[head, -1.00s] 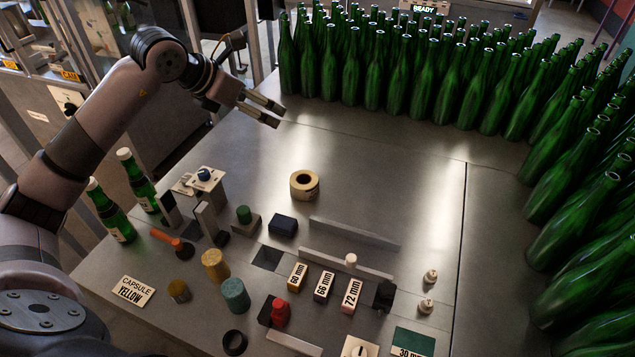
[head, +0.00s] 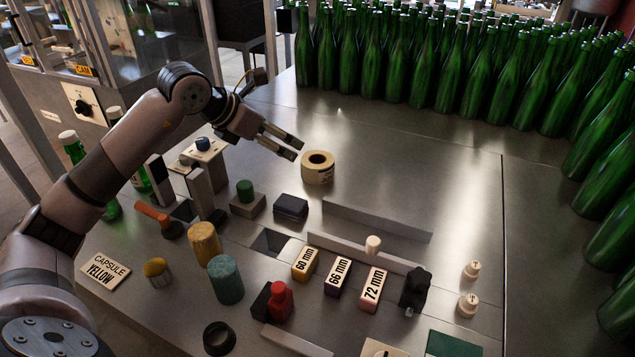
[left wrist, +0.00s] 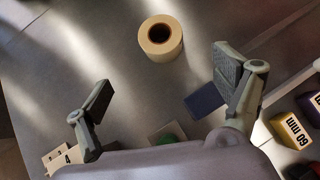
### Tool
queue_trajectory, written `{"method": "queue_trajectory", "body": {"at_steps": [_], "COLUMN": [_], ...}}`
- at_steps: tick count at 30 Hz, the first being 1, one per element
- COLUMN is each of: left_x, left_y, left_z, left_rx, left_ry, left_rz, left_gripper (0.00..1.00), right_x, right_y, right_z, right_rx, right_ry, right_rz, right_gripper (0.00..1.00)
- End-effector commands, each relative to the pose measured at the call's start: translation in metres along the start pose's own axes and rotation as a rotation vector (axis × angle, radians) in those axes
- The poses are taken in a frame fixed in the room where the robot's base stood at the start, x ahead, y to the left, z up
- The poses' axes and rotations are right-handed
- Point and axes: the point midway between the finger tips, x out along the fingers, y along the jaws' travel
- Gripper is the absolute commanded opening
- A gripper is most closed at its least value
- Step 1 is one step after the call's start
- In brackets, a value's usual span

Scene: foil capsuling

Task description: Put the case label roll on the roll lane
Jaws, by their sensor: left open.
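The case label roll (head: 318,168), a cream roll with a dark core hole, lies flat on the steel table. My left gripper (head: 296,149) is just behind and to the left of it, apart from it, with its fingers spread. In the left wrist view the roll (left wrist: 160,38) sits beyond the open fingertips (left wrist: 165,85), with nothing between them. The roll lane seems to be the strip between two low grey rails (head: 376,221) to the right and front of the roll; I cannot confirm this. My right gripper is not in view.
Small blocks marked 60 mm (head: 305,263), 66 mm (head: 338,277) and 72 mm (head: 373,289) stand in front of the rails. A dark blue block (head: 291,207) is near the roll. Many green bottles (head: 440,65) line the back and right. The table behind the rails is clear.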

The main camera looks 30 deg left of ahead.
Motion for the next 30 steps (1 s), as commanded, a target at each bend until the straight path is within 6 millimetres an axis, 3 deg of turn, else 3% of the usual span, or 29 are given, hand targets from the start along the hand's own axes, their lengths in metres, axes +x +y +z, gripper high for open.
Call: {"method": "queue_trajectory", "body": {"at_steps": [5, 18, 26, 30], "left_x": [0.022, 0.11, 0.129, 0.15], "left_y": [-0.001, -0.001, -0.001, -0.001], "left_z": [0.001, 0.0, -0.001, -0.001], "left_rx": [-0.004, -0.003, -0.002, -0.005], "left_ry": [0.002, 0.001, 0.002, 0.003], "left_rz": [-0.006, -0.004, -0.003, -0.004], "left_gripper": [0.88, 0.88, 0.88, 0.88], "right_x": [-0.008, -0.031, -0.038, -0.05], "right_y": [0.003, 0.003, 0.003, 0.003], "right_z": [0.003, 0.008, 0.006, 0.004], "right_rx": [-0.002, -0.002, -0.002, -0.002], "right_ry": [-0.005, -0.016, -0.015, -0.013], "right_rz": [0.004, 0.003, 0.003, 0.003], "right_gripper": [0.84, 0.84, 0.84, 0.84]}}
